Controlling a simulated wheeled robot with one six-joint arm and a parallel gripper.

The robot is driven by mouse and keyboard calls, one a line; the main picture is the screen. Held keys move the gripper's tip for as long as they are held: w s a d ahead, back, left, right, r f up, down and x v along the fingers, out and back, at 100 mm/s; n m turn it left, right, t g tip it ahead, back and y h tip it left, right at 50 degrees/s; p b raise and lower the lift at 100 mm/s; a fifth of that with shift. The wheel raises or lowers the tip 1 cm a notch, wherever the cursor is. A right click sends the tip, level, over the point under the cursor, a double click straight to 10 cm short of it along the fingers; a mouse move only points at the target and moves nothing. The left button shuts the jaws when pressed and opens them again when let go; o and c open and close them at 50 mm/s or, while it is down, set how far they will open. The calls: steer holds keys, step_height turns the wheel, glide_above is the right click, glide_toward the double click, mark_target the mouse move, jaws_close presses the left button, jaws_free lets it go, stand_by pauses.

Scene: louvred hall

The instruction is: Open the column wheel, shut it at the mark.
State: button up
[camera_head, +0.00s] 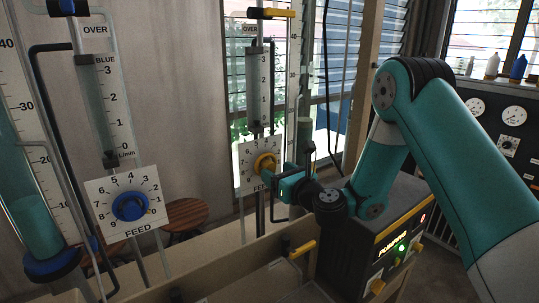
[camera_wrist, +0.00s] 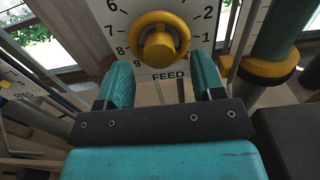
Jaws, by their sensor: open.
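A yellow wheel (camera_head: 265,163) sits on a white numbered dial plate (camera_head: 247,152) under a gauge tube. In the wrist view the yellow wheel (camera_wrist: 158,42) is at top centre, on the plate marked FEED. My gripper (camera_wrist: 162,68) is open, its two teal fingers below and to either side of the wheel, with nothing held. In the head view my gripper (camera_head: 279,181) is close to the wheel; contact cannot be told. A second, blue wheel (camera_head: 130,207) is on the left FEED plate (camera_head: 105,190), below a tube marked BLUE.
A gauge tube (camera_head: 258,85) marked OVER rises above the yellow wheel. A teal-filled column (camera_head: 35,215) stands at far left. A dark pump box (camera_head: 365,240) with a lit green light is below my arm. Wooden rails and a yellow-handled valve (camera_head: 302,249) lie at the front.

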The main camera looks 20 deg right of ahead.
mark_target(271, 166)
steer(key=shift+w+a+r+p, duration=0.15)
steer(key=shift+w+p, duration=0.3)
steer(key=shift+p, duration=0.1)
steer(key=shift+w+a+r+p, duration=0.15)
steer(key=shift+w+p, duration=0.25)
steer(key=shift+p, duration=0.1)
steer(key=shift+f+b, duration=0.3)
steer(key=p, duration=0.1)
steer(key=w+p, duration=0.1)
steer(key=p, duration=0.1)
steer(key=shift+w+a+r, duration=0.15)
steer(key=shift+a+r, duration=0.05)
steer(key=shift+r, duration=0.05)
steer(key=shift+c, duration=0.4)
steer(key=shift+a+r, duration=0.1)
jaws_close()
